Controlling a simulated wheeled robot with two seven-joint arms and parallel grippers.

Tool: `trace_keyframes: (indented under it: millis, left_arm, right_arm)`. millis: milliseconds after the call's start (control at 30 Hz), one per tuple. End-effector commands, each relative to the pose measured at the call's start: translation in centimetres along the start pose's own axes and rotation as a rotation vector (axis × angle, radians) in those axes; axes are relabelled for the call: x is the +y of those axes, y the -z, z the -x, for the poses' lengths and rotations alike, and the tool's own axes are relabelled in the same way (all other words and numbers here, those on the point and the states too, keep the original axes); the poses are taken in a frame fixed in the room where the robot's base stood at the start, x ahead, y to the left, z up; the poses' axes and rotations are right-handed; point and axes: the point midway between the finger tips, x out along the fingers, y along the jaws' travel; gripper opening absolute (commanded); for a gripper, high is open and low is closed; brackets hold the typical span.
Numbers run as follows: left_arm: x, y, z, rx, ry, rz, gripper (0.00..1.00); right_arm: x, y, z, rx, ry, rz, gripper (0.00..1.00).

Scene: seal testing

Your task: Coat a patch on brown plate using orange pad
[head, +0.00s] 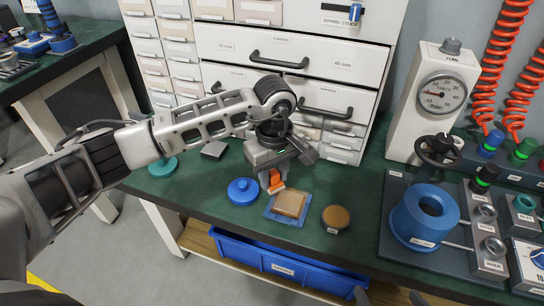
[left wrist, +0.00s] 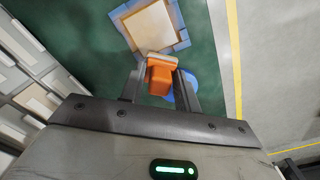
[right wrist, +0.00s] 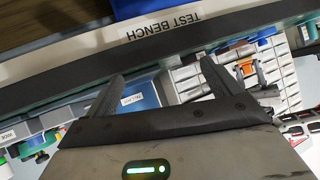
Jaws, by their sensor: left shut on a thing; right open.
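The orange pad (head: 275,182) is held in my left gripper (head: 272,172), which is shut on it. In the left wrist view the orange pad (left wrist: 160,74) sits between the fingers, its pale face toward the plate. The square brown plate (head: 290,203) lies on a blue base on the green bench, just in front of the pad. In the left wrist view the plate (left wrist: 150,27) is close to the pad's edge; whether they touch I cannot tell. My right gripper (right wrist: 163,76) is open and empty, low by the bench's front edge.
A blue round lid (head: 244,191) is left of the plate and a round brown-topped dish (head: 336,217) right of it. A blue ring fixture (head: 425,216) and gauge (head: 438,95) stand further right. White drawers (head: 290,50) rise behind. A blue bin (head: 285,266) sits below.

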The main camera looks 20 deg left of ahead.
Motion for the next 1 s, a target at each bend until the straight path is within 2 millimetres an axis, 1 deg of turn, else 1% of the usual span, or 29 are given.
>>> trace_keyframes:
  millis: [33, 300, 500, 600, 767, 1000]
  left_arm:
    - [0.0, 0.1, 0.8, 0.001, -0.001, 0.001, 0.14]
    - [-0.2, 0.2, 2.8, 0.002, -0.001, 0.004, 0.14]
    - [-0.2, 0.2, 4.4, 0.001, -0.002, 0.007, 0.14]
    - [-0.3, 0.2, 4.9, 0.001, -0.001, 0.008, 0.14]
    - [-0.3, 0.3, 5.2, 0.001, 0.000, 0.010, 0.14]
    - [-0.3, 0.3, 5.1, 0.001, -0.001, 0.009, 0.14]
  right_arm:
    - [0.0, 0.6, 0.6, 0.009, -0.005, 0.000, 0.90]
    - [0.0, 1.8, 2.3, 0.034, -0.023, 0.005, 0.90]
    - [0.3, 3.4, 3.5, 0.069, -0.041, 0.014, 0.90]
    - [0.4, 3.8, 4.0, 0.080, -0.050, 0.014, 0.90]
    - [0.3, 4.2, 4.4, 0.095, -0.053, 0.011, 0.90]
    - [0.3, 4.0, 4.5, 0.090, -0.053, 0.007, 0.90]
